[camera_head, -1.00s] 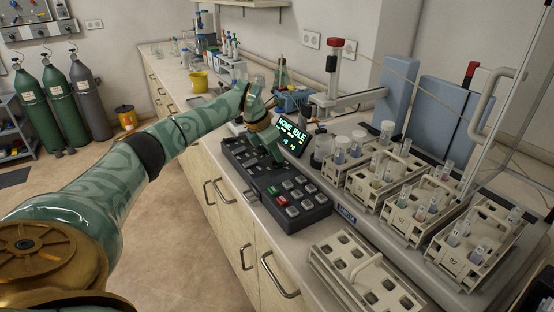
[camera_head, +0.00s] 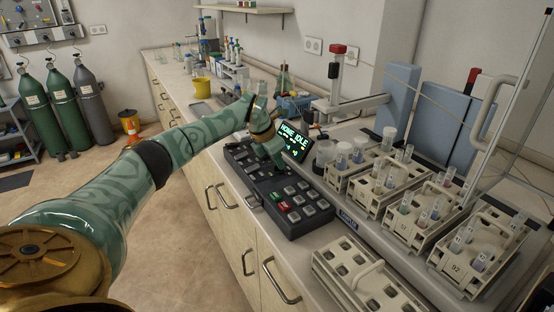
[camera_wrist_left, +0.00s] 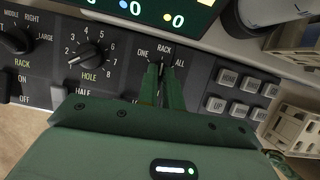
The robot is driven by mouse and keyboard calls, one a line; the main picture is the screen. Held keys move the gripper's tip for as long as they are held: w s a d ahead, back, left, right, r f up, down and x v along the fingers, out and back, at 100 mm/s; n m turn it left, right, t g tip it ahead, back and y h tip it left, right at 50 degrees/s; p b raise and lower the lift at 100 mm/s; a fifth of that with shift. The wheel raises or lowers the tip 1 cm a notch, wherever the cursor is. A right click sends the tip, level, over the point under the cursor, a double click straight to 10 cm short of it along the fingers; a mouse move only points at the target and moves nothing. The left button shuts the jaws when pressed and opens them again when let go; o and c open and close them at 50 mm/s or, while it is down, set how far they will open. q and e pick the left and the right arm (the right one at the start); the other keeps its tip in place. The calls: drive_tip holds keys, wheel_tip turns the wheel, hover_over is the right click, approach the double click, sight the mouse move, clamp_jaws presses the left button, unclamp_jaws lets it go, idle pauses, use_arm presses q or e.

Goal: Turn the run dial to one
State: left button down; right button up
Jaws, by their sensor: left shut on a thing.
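The black control panel (camera_head: 290,211) lies on the bench in the head view. In the left wrist view, the run dial (camera_wrist_left: 162,64) sits below the marks ONE, RACK and ALL. My left gripper (camera_wrist_left: 163,75) is shut on this dial, its two green fingers on either side of it. The fingers hide most of the dial, so I cannot tell where its pointer stands. In the head view my left gripper (camera_head: 277,158) reaches down on the panel just in front of the screen (camera_head: 294,142), which reads HOME IDLE. My right gripper is not in view.
The HOLE dial (camera_wrist_left: 86,54) is left of my fingers; grey buttons (camera_wrist_left: 228,78) are to the right. Tube racks (camera_head: 405,222) and an empty-looking rack (camera_head: 335,262) stand right of the panel. The sampler arm (camera_head: 345,104) is behind.

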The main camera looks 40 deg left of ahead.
use_arm(q)
drive_tip(key=n+p, duration=0.1)
drive_tip(key=p, duration=0.1)
drive_tip(key=n+y+p, duration=0.1)
drive_tip(key=n+p, duration=0.1)
drive_tip(key=n+y+p, duration=0.1)
drive_tip(key=n+p, duration=0.1)
drive_tip(key=shift+d+r+p, duration=0.15)
drive_tip(key=shift+r+p, duration=0.15)
drive_tip(key=shift+p, duration=0.1)
drive_tip(key=shift+f+n+y+p, duration=0.1)
drive_tip(key=shift+n+y+p, duration=0.3)
drive_tip(key=shift+n+p, duration=0.65)
drive_tip(key=shift+f+n+y+p, duration=0.15)
drive_tip(key=shift+n+y+p, duration=0.2)
drive_tip(key=shift+n, duration=0.7)
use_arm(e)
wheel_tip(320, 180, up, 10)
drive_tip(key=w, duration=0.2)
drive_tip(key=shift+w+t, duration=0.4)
use_arm(q)
drive_tip(key=c, duration=1.6)
unclamp_jaws()
drive_tip(key=shift+o, duration=0.2)
